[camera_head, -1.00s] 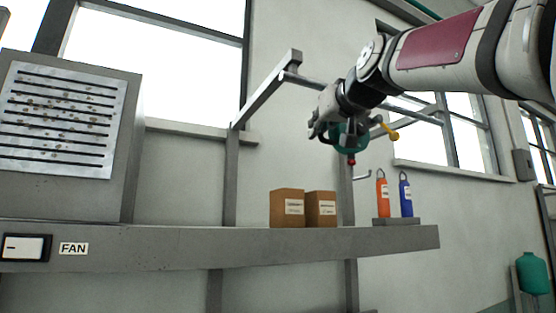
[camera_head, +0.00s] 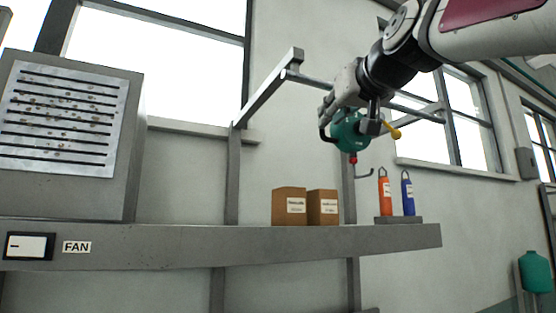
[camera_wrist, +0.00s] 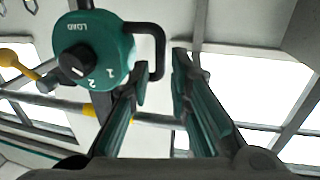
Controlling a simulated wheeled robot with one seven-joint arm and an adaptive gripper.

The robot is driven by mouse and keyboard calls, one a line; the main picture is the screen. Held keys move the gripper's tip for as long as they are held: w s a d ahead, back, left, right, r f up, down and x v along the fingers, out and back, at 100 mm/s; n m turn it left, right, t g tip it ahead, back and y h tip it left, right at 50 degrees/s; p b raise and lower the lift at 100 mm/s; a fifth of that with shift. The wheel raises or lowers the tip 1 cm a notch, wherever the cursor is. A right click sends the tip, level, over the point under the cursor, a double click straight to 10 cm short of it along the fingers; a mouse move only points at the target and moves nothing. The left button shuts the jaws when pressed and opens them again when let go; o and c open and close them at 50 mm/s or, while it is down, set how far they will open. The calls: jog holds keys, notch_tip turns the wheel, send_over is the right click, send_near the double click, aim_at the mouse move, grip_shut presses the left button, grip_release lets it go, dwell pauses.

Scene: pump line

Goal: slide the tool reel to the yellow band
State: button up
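The green tool reel (camera_head: 352,133) hangs at the overhead rail (camera_head: 308,80), with a red piece below it and a yellow-knobbed lever (camera_head: 395,134) to its right. In the wrist view the reel (camera_wrist: 95,50) shows a dial marked LOAD, 1 and 2, and a black loop handle (camera_wrist: 158,55). My gripper (camera_wrist: 160,73) is open, its two fingers apart. The handle's outer bar shows in line with the gap between the fingertips; I cannot tell how deep it sits. In the head view my gripper (camera_head: 328,108) is beside the reel.
Below is a grey shelf (camera_head: 200,248) with two cardboard boxes (camera_head: 289,207) and orange (camera_head: 384,194) and blue (camera_head: 407,195) bottles. A slatted fan unit (camera_head: 60,120) stands at the left. A bracket (camera_head: 265,92) carries the rail's left end. Open air lies under the reel.

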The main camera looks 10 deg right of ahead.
jog(key=s, duration=0.6)
jog(key=shift+d, duration=0.35)
jog(key=shift+s, duration=0.1)
jog(key=s+f+g, duration=0.4)
jog(key=s+f, duration=0.2)
jog(key=f, duration=1.1)
jog(key=s+f+m+g+h, duration=0.1)
jog(key=s+f+g, duration=0.3)
jog(key=f, duration=1.3)
jog(key=s+f+g+h, duration=0.1)
jog(key=s+f+g, duration=0.3)
jog(key=f, duration=1.4)
jog(key=s, duration=0.3)
jog(key=shift+s, duration=0.35)
